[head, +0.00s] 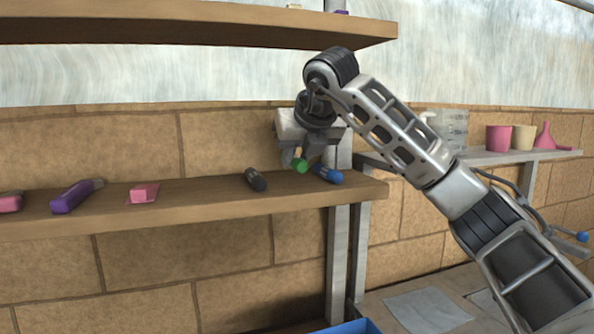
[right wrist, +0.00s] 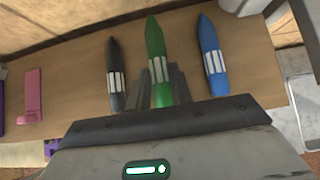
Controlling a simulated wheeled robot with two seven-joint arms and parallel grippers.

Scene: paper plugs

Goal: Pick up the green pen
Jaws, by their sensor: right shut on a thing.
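The green pen (right wrist: 155,42) stands out between the fingers of my right gripper (right wrist: 163,88) in the right wrist view. In the head view its green end (head: 300,165) shows just below my right gripper (head: 302,152), over the front part of the wooden shelf (head: 215,197). The gripper is shut on the pen. A black pen (head: 255,180) lies to the left of it and a blue pen (head: 327,174) to the right; they also show in the right wrist view, black (right wrist: 115,70) and blue (right wrist: 211,55). My left gripper is not in view.
A purple marker-like object (head: 72,197) and pink objects, one a pink block (head: 143,193), lie farther left on the shelf. An upper shelf (head: 200,30) is above. A metal post (head: 338,240) stands at the shelf's right end. Pink and cream cups (head: 498,138) stand on a shelf at right.

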